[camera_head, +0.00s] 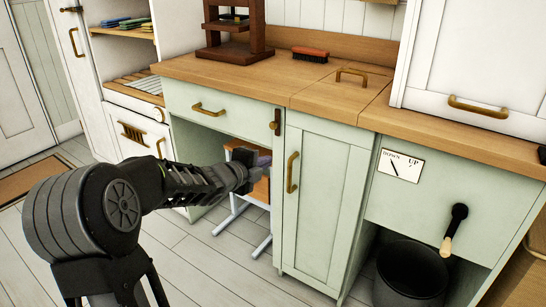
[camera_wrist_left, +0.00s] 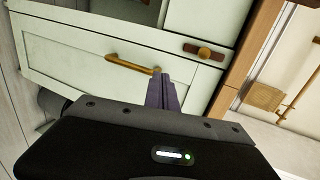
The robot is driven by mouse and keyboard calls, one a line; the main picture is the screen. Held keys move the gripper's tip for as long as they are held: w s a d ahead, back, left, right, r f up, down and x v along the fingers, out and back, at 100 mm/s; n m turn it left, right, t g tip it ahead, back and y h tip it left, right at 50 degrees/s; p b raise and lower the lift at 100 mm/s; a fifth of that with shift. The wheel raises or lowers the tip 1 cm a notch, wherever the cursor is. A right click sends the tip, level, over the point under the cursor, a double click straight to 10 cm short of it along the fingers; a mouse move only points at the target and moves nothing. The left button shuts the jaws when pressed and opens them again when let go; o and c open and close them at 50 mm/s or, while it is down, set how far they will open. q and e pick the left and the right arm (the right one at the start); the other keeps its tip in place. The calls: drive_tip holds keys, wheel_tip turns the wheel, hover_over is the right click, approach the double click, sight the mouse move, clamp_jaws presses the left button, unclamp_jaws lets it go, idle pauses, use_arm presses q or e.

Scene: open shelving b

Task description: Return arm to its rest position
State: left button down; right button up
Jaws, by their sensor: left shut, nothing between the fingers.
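My left arm comes in from the lower left of the head view and reaches towards the green cabinet (camera_head: 327,205). My left gripper (camera_head: 264,160) is in front of the open space under the drawer, left of the cabinet door. Its purple-grey fingers (camera_wrist_left: 162,92) are together and empty in the left wrist view. My right gripper is not in view.
The wooden countertop (camera_head: 225,77) runs above the cabinet, with a red-brown brush (camera_head: 310,54) and a dark wooden stand (camera_head: 235,50) on it. A white-legged stool (camera_head: 232,215) stands under the drawer. A black bin (camera_head: 409,275) stands at the lower right. Floor at the lower left is clear.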

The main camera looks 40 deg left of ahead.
use_arm(q)
drive_tip(key=shift+v, duration=1.05)
drive_tip(key=s+d+f+n+g+h, duration=0.1)
drive_tip(key=s+d+f+n+g, duration=0.1)
drive_tip(key=d+f+n, duration=0.6)
drive_tip(key=s+d+f+n+g, duration=0.25)
drive_tip(key=d+f+n, duration=0.2)
drive_tip(key=f, duration=0.65)
drive_tip(key=s+d+f+n+g+h, duration=0.1)
drive_tip(key=s+d+f+n+g, duration=0.1)
drive_tip(key=d+f+n, duration=0.6)
drive_tip(key=s+d+f+m+g+h, duration=0.15)
drive_tip(key=s+d+f+g, duration=0.25)
drive_tip(key=s+d+f, duration=0.65)
drive_tip(key=s+d+f+g+h, duration=0.2)
drive_tip(key=s+d+f+g, duration=0.25)
drive_tip(key=s+d, duration=0.6)
wheel_tip(320, 180, up, 23)
drive_tip(key=s+a+t+p, duration=0.1)
drive_tip(key=s+a+p, duration=0.1)
drive_tip(key=p, duration=2.2)
drive_tip(key=shift+r, duration=0.25)
